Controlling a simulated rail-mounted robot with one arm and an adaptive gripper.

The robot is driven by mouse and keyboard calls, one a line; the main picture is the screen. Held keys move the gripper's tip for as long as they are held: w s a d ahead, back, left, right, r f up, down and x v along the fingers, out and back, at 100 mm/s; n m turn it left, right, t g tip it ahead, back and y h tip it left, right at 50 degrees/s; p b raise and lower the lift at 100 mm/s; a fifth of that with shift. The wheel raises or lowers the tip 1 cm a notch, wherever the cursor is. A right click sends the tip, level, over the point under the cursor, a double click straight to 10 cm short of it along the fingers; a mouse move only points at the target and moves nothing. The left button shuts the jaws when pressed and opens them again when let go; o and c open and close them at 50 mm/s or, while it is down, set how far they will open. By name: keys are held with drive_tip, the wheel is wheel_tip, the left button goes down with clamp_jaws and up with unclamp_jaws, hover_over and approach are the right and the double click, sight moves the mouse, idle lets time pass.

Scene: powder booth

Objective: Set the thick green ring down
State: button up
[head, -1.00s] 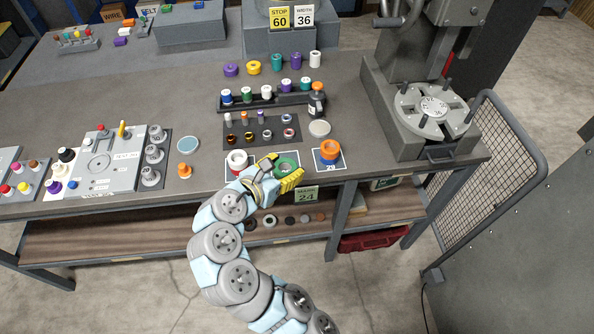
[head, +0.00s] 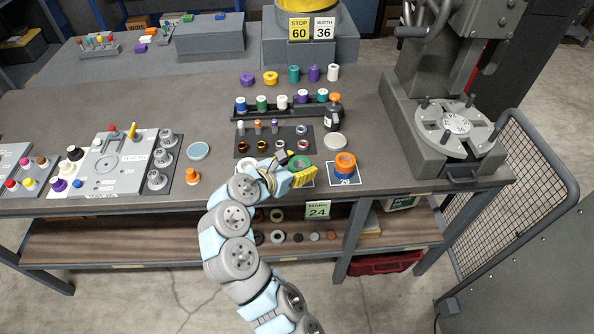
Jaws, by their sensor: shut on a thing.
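The thick green ring (head: 299,162) shows just behind my gripper (head: 297,171) in the head view, at the front of the bench. My gripper, with yellow fingers, is shut on it. The gripper hides part of the ring, so I cannot tell whether its underside touches anything. A stack of orange and blue rings (head: 345,163) stands on a white-edged card to the right. A white ring (head: 249,166) is to the left, partly hidden by my arm.
Behind are a dark mat (head: 254,139) with small rings and a rack (head: 262,110) of coloured spools. A dark bottle with an orange cap (head: 333,117) and a pale round disc (head: 334,139) stand nearby. A grey press (head: 446,138) is at the right.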

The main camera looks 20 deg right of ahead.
sight(297, 162)
drive_tip(key=w+f, duration=0.2)
drive_tip(key=w+d+f+b, duration=0.1)
drive_tip(key=w+f, duration=0.1)
drive_tip(key=w+f+b, duration=0.1)
drive_tip(key=w+f, duration=0.1)
drive_tip(key=shift+w+d+f, duration=0.15)
drive_tip(key=shift+d+f, duration=0.15)
drive_tip(key=shift+d, duration=0.05)
wheel_tip(297, 162, down, 3)
drive_tip(key=shift+f+b, duration=0.1)
drive_tip(key=shift+b, duration=0.4)
drive_tip(key=o, duration=1.2)
drive_tip(key=shift+o, duration=0.2)
